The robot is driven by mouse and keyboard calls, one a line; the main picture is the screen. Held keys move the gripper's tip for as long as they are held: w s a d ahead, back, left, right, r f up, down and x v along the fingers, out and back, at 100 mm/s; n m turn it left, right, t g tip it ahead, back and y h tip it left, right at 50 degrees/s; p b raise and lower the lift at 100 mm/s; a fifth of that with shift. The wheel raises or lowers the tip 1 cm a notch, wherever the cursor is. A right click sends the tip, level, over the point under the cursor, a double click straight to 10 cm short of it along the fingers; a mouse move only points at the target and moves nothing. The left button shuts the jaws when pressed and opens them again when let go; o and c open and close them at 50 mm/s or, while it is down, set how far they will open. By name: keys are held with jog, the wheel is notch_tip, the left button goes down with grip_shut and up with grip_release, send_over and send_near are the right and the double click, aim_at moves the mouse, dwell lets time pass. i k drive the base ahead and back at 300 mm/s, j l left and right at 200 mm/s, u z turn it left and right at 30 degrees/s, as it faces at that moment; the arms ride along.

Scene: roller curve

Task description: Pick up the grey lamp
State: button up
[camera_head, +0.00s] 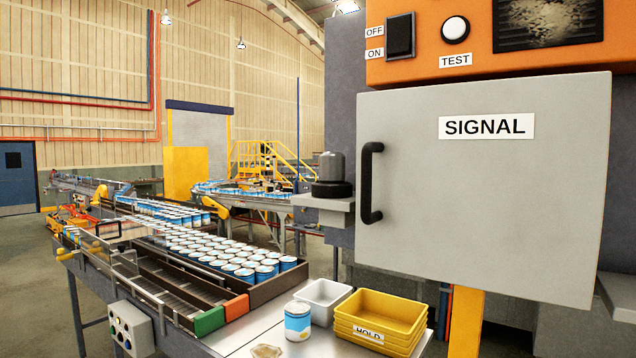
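The grey lamp (334,166) is a short grey cylinder with a domed top. It stands upright on a round black base (332,189). The base rests on a small grey shelf (322,204) fixed to the side of the grey cabinet, left of the door handle. Nothing covers the lamp in this view. My gripper is not in view.
The SIGNAL door (480,190), with a black handle (370,183), stands right beside the lamp. Below are a white bin (320,297), yellow HOLD trays (372,336) and a blue-white can (297,321) on a metal table. Conveyors with many cans (222,250) fill the left.

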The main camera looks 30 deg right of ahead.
aim_at(331, 165)
jog(key=z, duration=0.85)
jog(key=i+j, duration=0.05)
